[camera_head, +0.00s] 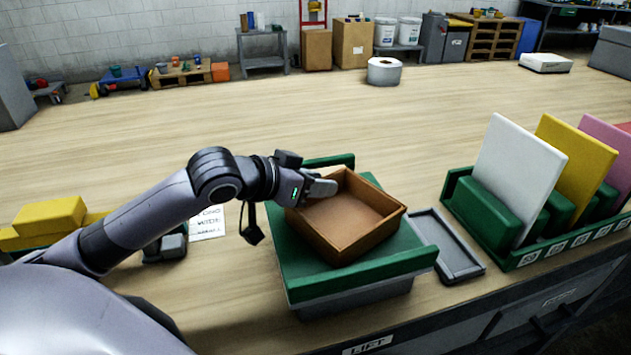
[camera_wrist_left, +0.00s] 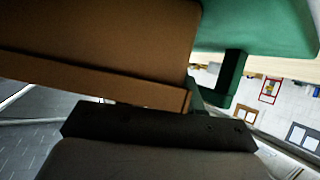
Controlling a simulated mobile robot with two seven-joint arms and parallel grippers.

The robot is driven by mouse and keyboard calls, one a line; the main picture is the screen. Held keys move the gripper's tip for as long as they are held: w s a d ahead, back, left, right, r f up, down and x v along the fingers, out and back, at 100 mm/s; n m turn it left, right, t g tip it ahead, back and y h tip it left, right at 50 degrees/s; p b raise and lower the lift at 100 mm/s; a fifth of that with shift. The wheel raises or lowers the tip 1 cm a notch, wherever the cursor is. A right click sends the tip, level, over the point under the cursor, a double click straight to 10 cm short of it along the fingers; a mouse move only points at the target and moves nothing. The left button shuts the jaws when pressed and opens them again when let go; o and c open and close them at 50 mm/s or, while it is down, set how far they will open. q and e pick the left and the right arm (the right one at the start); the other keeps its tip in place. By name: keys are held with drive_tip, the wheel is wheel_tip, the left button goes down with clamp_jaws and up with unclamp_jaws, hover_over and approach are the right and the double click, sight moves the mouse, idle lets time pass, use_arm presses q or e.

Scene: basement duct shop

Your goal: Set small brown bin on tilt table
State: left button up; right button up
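The small brown bin (camera_head: 347,217), an open square tray, is over the green top of the tilt table (camera_head: 300,262), turned askew to it. I cannot tell whether it rests fully on the top. The tilt table has a raised green lip at front and back and a grey base. My left gripper (camera_head: 320,188) is at the bin's back-left wall and appears shut on it. In the left wrist view the bin (camera_wrist_left: 100,45) lies against the dark finger (camera_wrist_left: 150,128), with the green table (camera_wrist_left: 270,25) beyond. The other finger is hidden there. My right gripper is not in view.
A shallow grey tray (camera_head: 447,247) lies right of the tilt table. A green rack (camera_head: 508,262) with upright white, yellow and pink panels stands further right. Yellow blocks (camera_head: 50,218) and a printed card (camera_head: 208,224) are at left. The bench behind is mostly clear, with a white roll (camera_head: 384,72).

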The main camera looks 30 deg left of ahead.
use_arm(q)
drive_tip(key=shift+r, duration=0.15)
drive_tip(key=v, duration=0.8)
drive_tip(key=shift+s, duration=0.15)
drive_tip(key=shift+v, duration=1.9)
